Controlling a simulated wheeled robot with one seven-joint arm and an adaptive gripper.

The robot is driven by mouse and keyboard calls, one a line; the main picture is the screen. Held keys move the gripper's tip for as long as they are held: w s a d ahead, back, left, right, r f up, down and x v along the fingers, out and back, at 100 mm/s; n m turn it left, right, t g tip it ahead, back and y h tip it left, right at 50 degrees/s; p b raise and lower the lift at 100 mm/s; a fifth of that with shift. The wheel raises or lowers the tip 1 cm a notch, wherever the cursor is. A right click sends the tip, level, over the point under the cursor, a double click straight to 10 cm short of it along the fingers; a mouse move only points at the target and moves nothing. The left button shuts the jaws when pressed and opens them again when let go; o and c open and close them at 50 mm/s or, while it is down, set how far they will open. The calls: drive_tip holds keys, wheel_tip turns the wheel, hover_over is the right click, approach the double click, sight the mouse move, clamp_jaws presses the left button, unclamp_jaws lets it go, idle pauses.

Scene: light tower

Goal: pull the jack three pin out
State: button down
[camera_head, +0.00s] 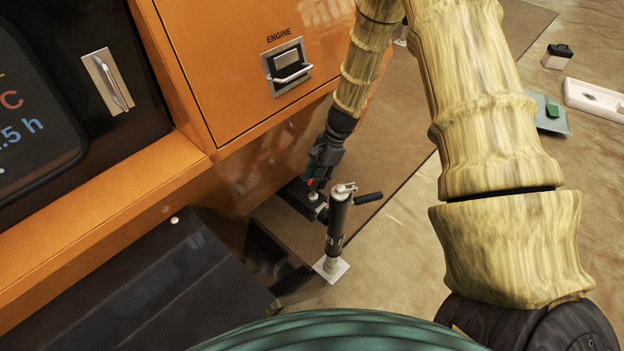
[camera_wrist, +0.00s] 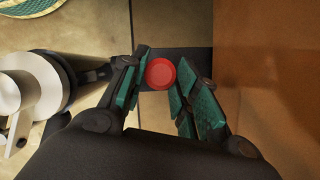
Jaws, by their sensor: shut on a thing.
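The jack (camera_head: 338,225) stands upright beside the orange cabinet, with a crank on top, a black handle and a square foot plate on the ground. Its pale top also shows at the left of the wrist view (camera_wrist: 28,90). The pin has a round red head (camera_wrist: 160,73), seen from above in the wrist view; in the head view a small bit of red (camera_head: 310,183) shows at my gripper. My gripper (camera_head: 313,186) points down at the dark bracket (camera_head: 297,196) beside the jack. Its green-padded fingers (camera_wrist: 158,85) are shut around the red head. The pin's shaft is hidden.
The orange cabinet wall (camera_wrist: 268,75) rises close on the right in the wrist view. The engine door latch (camera_head: 288,68) is above my gripper. A white tray (camera_head: 597,98) and a green plate (camera_head: 548,115) lie far right on the ground.

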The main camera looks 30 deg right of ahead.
drive_tip(key=c, duration=1.4)
unclamp_jaws()
drive_tip(key=shift+s, duration=0.35)
drive_tip(key=o, duration=0.3)
drive_tip(key=shift+s+d+r, duration=0.1)
drive_tip(key=shift+d+r, duration=0.05)
drive_tip(key=shift+r, duration=0.05)
drive_tip(key=shift+w+f, duration=0.1)
drive_tip(key=shift+w, duration=0.1)
drive_tip(key=shift+w+d+r, duration=0.1)
drive_tip(key=shift+r, duration=0.6)
drive_tip(key=v, duration=1)
drive_tip(key=shift+d+r, duration=0.2)
drive_tip(key=shift+d, duration=0.1)
